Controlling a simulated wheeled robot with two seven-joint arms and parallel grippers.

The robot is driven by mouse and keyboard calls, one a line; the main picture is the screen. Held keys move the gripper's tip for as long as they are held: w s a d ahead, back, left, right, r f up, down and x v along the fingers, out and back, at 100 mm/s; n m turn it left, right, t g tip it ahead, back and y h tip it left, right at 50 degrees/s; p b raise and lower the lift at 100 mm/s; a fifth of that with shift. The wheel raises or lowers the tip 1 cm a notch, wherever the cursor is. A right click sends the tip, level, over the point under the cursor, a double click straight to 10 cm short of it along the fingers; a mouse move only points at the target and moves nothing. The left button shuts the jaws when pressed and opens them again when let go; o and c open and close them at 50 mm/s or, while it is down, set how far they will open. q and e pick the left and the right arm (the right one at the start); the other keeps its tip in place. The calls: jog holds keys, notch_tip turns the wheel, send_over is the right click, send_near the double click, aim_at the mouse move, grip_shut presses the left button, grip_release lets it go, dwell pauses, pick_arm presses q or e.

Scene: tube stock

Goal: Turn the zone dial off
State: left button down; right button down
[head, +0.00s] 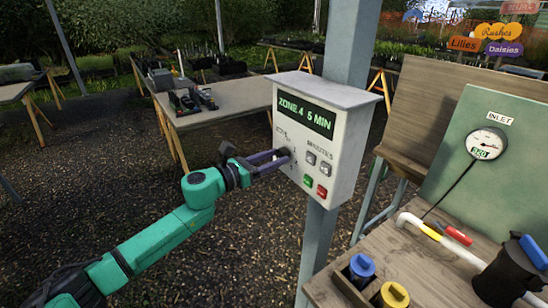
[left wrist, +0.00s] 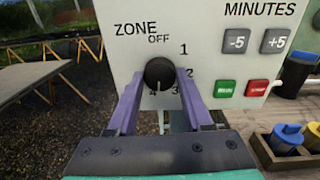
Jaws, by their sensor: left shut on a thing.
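The zone dial is a round black knob (left wrist: 159,72) on a pale control box (head: 325,152) fixed to a grey post. In the left wrist view the labels OFF, 1, 2, 3 and 4 ring it, and its light mark seems to point down toward 4. The box's display (head: 306,116) reads "ZONE 4 5 MIN". My left gripper (head: 284,158) has its purple fingers on both sides of the dial, shut on it; the fingers also show in the left wrist view (left wrist: 160,88). The fingers hide much of the dial in the head view. My right gripper is out of view.
Beside the dial are -5 (left wrist: 235,41) and +5 (left wrist: 276,41) buttons, with green (left wrist: 229,88) and red (left wrist: 256,88) buttons below. A wooden bench (head: 345,291) with blue- and yellow-capped items, a pipe and a gauge stands right. A table (head: 215,105) stands behind.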

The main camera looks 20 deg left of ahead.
pick_arm(q)
jog(key=n+p, duration=0.1)
jog(key=n, duration=0.3)
jog(key=shift+r, duration=0.2)
jog(key=n+p, duration=0.2)
jog(key=n, duration=0.3)
jog(key=shift+w+n+p, duration=0.1)
jog(key=shift+n+p, duration=0.2)
jog(key=n+p, duration=0.2)
jog(key=n, duration=0.3)
jog(key=shift+a+g, duration=0.1)
jog(key=shift+g, duration=0.3)
jog(key=n+p, duration=0.3)
jog(key=n, duration=0.2)
jog(key=shift+h, duration=0.3)
jog(key=n+p, duration=0.1)
jog(key=n, duration=0.3)
jog(key=n+p, duration=0.1)
jog(key=n, duration=0.3)
jog(key=shift+f+h+p, duration=0.15)
jog(key=shift+h+p, duration=0.15)
jog(key=shift+p, duration=0.1)
jog(key=n+p, duration=0.1)
jog(key=n, duration=0.3)
jog(key=shift+n, duration=0.4)
jog(key=shift+f+n+p, duration=0.15)
jog(key=shift+n+p, duration=0.15)
jog(key=shift+n, duration=1.6)
